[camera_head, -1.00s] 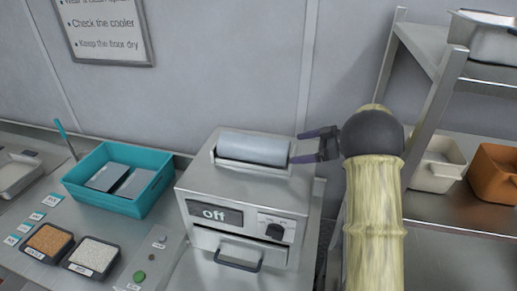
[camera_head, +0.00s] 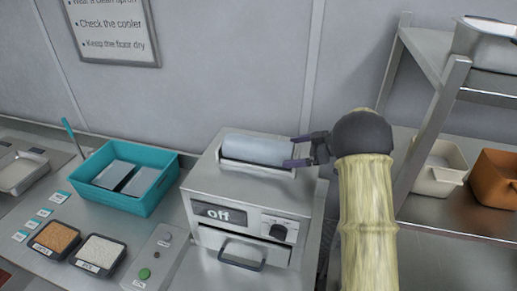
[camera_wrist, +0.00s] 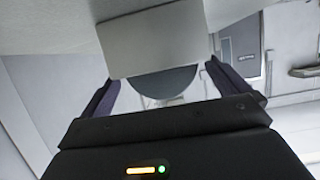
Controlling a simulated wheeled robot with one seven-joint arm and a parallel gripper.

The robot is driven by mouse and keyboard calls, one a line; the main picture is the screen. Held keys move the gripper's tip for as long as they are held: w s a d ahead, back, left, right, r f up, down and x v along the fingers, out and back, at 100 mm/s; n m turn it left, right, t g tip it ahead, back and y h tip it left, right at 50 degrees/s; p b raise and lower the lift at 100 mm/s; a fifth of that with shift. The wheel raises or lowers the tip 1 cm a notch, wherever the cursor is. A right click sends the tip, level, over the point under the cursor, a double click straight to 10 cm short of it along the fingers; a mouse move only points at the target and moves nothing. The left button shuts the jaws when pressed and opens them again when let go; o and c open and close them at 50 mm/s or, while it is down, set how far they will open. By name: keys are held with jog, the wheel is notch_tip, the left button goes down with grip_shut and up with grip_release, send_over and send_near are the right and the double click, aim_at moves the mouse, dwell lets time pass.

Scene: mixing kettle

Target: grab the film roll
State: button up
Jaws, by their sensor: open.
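The film roll (camera_head: 256,149) is a pale grey-blue cylinder lying on its side in a holder on top of the steel machine (camera_head: 215,256). My gripper (camera_head: 294,151) is open at the roll's right end, with its two dark purple fingers reaching left toward it. In the wrist view, a grey rounded end (camera_wrist: 165,82), seemingly the roll's, shows between the open fingers (camera_wrist: 164,88). A pale flat plate (camera_wrist: 155,42) hides part of it. I cannot tell whether the fingers touch the roll.
The machine's display reads "off". A teal bin (camera_head: 125,179) and two small trays of grains (camera_head: 99,253) stand on the counter to the left. A steel shelf (camera_head: 450,215) with a white tub (camera_head: 437,170) and an orange tub (camera_head: 495,178) stands right of my arm.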

aim_at(283, 152)
jog(key=p+x, duration=0.2)
jog(key=x, duration=0.1)
jog(key=shift+s+a, duration=0.1)
jog(key=shift+a, duration=0.2)
jog(key=shift+a+f, duration=0.2)
jog(key=shift+a, duration=0.1)
jog(key=shift+r, duration=0.1)
jog(key=c, duration=1.4)
jog(key=shift+r, duration=0.1)
notch_tip(283, 152, up, 28)
jog(key=b, duration=0.5)
